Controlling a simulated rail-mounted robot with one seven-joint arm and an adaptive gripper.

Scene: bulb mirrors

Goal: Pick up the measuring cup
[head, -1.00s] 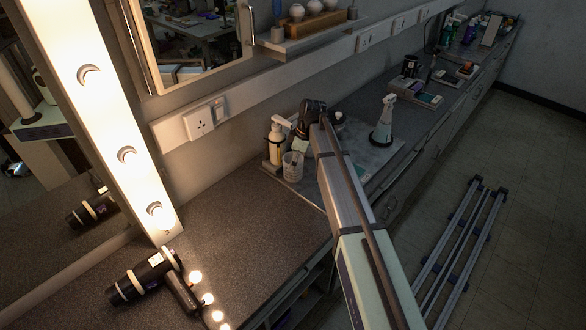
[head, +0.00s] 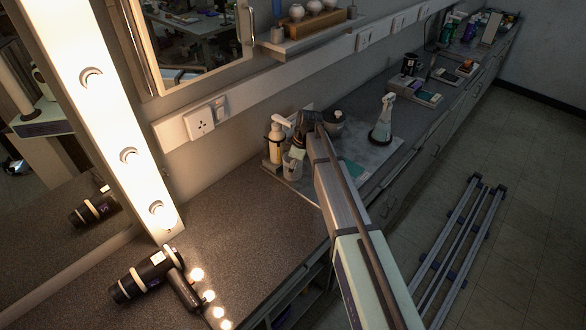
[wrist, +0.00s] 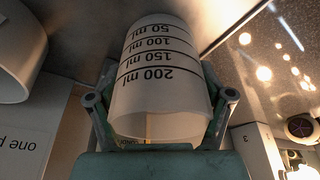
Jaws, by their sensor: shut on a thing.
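The measuring cup (head: 292,169) is a small pale, clear cup at the front left of the grey tray. In the wrist view the measuring cup (wrist: 155,88) fills the middle, with black marks from 50 ml to 200 ml that read upside down. My gripper (head: 297,151) is over the cup and hides its upper part in the head view. In the wrist view the fingers of my gripper (wrist: 160,103) lie on both sides of the cup, shut on it. I cannot tell whether the cup's base touches the tray.
A white pump bottle (head: 276,142) stands just behind the cup. A dark round jar (head: 334,122) and a spray bottle (head: 383,122) stand further right on the tray (head: 375,152). A hair dryer (head: 150,274) lies on the front counter (head: 240,225), which is otherwise mostly clear.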

